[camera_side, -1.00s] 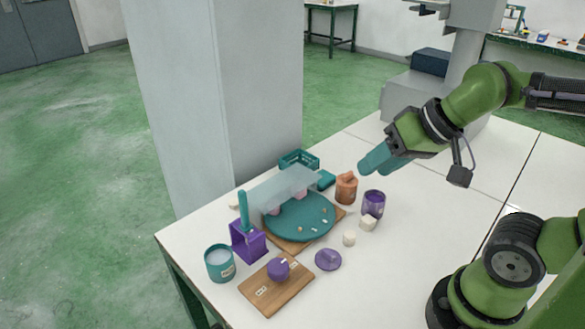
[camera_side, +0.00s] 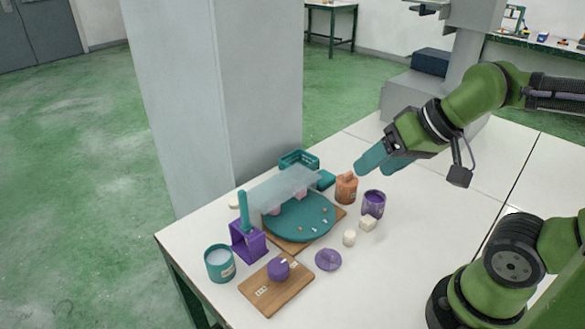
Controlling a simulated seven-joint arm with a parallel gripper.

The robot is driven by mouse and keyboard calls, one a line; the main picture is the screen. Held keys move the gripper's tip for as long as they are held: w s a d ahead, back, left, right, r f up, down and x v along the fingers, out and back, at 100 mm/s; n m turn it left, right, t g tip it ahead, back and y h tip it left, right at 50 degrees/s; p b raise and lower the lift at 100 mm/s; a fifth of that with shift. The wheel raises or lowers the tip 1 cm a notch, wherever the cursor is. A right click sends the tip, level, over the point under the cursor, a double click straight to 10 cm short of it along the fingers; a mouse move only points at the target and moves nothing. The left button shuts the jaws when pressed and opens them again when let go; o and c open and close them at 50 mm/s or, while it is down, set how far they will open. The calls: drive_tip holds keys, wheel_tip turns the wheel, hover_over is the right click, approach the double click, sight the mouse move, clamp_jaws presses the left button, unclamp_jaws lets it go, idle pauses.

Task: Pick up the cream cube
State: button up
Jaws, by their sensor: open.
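A cream block (camera_side: 368,223), which looks like the cube, lies on the white table just in front of the purple cup (camera_side: 373,204). A smaller cream piece (camera_side: 349,238) stands close by at its lower left; its exact shape is hard to tell. My gripper (camera_side: 383,164) has teal fingers, spread apart with nothing between them.
A teal round tray (camera_side: 300,222) sits under a translucent cover (camera_side: 284,187) on a wooden board. A purple lid (camera_side: 328,260), purple holder (camera_side: 248,242), teal cup (camera_side: 219,263) and small wooden board (camera_side: 262,294) stand left and front. The table's right side has free room.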

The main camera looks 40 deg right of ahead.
drive_tip(key=m+g+h, duration=0.2)
drive_tip(key=m+g, duration=0.5)
drive_tip(key=m, duration=0.8)
hover_over(368, 219)
wheel_tip(368, 219, down, 7)
wheel_tip(368, 219, down, 12)
drive_tip(key=shift+s+a+r, duration=0.1)
drive_tip(key=shift+s+r, duration=0.05)
drive_tip(key=shift+r, duration=0.05)
drive_tip(key=shift+f, duration=2.75)
drive_tip(key=c, duration=1.1)
